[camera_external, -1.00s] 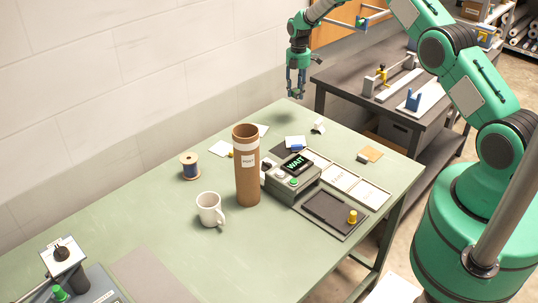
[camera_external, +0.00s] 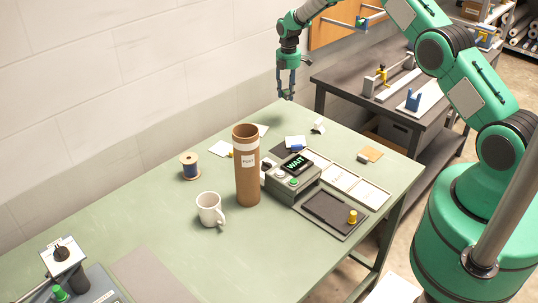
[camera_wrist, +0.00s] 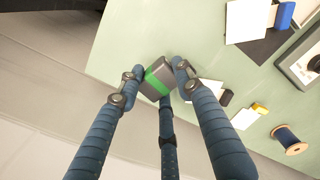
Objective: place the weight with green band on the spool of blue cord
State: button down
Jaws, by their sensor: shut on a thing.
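My gripper (camera_external: 287,92) hangs above the far left edge of the green table, its fingers pointing down. In the wrist view its fingers (camera_wrist: 157,80) are closed around the weight with green band (camera_wrist: 154,83), a dark grey block with a bright green stripe. The weight is too small to make out clearly in the external view. The spool of blue cord (camera_external: 190,167) stands upright on the table near the wall, with pale flanges. It also shows in the wrist view (camera_wrist: 289,139), at the lower right, well apart from the gripper.
A tall brown cardboard tube (camera_external: 246,170) stands right of the spool, with a white mug (camera_external: 210,209) in front. A grey box with a WAIT display (camera_external: 295,174) sits beside the tube. White cards (camera_external: 221,149) lie between gripper and spool.

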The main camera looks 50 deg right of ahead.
jog(key=w+a+r+m, duration=0.1)
jog(key=w+a+m, duration=0.1)
jog(key=a, duration=0.5)
jog(key=w+a+r+m, duration=0.1)
jog(key=a+m, duration=0.1)
jog(key=a, duration=0.5)
notch_tip(320, 180, up, 6)
jog(key=f+m+b, duration=0.1)
jog(key=m+b, duration=0.1)
jog(key=m, duration=0.9)
send_over(186, 158)
jog(key=shift+r, duration=0.25)
jog(key=shift+f, duration=3.15)
jog(key=shift+s+f, duration=0.1)
jog(key=shift+f, duration=1.75)
jog(key=shift+f, duration=0.15)
jog(key=c, duration=1.2)
grip_release()
